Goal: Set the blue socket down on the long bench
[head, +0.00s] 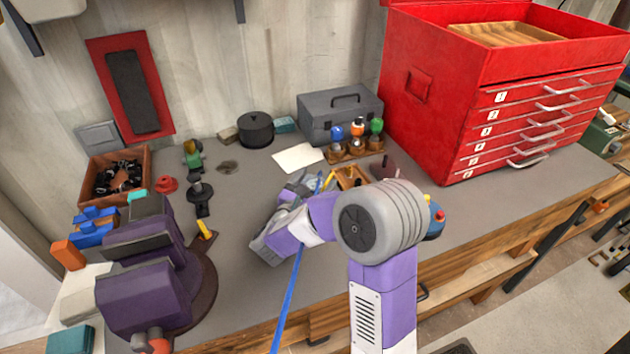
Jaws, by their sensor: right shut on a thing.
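My right arm reaches in from the bottom over the grey-topped long bench (240,292). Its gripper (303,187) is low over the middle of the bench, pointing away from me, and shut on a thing. The hand and forearm hide most of what it holds, so I cannot make out the blue socket's shape or whether it touches the bench. A long thin blue strip (294,270) runs from beside the gripper down to the bottom edge. My left gripper is not in view.
A wooden rack (357,154) holding blue, orange and green-topped pieces stands behind the gripper. The red drawer chest (440,115) fills the back right. A dark purple machine (150,295) stands at front left. Bare bench lies left of the gripper and before the chest.

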